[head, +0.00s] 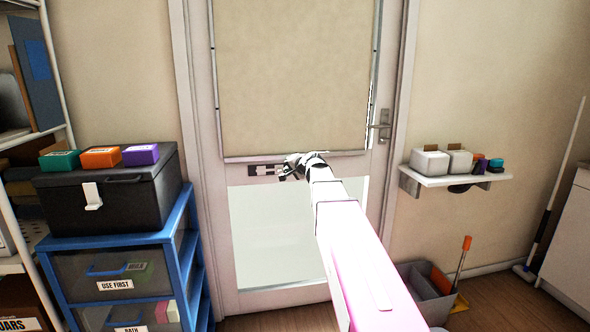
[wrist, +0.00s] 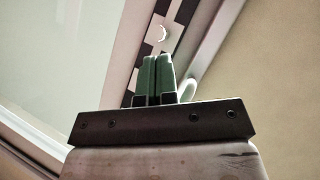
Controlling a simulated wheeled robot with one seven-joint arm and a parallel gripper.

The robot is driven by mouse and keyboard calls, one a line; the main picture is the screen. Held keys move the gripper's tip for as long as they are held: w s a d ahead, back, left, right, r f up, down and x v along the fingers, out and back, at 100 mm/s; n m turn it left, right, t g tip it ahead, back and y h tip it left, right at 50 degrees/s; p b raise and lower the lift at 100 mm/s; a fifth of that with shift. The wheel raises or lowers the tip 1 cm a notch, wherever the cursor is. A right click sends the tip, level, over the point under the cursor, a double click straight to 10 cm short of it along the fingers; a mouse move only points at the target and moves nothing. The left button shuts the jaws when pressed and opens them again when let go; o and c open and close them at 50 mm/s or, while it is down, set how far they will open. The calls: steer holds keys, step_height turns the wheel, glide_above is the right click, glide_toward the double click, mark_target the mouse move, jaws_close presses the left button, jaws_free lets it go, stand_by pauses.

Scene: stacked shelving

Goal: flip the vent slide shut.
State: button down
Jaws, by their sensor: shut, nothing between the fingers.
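The vent slide (head: 264,170) is a narrow strip with dark slots and pale bars, set in the white door below its large beige panel. In the wrist view the vent slide (wrist: 184,10) runs diagonally, with black and white blocks and a small pale curved tab (wrist: 163,33). My gripper (head: 284,172) is at the right part of the vent in the head view and hides that part. In the wrist view my gripper (wrist: 158,72) has its two green fingers together, with nothing between them. The fingertips point at the strip just below the tab; I cannot tell whether they touch.
A blue drawer unit (head: 178,245) with a black box (head: 110,192) stands left of the door. A wall shelf (head: 455,180) with small containers and a door handle (head: 381,126) are to the right. A grey bin (head: 425,285) stands on the floor at the right.

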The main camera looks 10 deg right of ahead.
mark_target(280, 171)
steer(key=shift+x, duration=1.15)
steer(key=shift+a, duration=0.1)
steer(key=shift+a, duration=1.9)
steer(key=shift+s, duration=0.1)
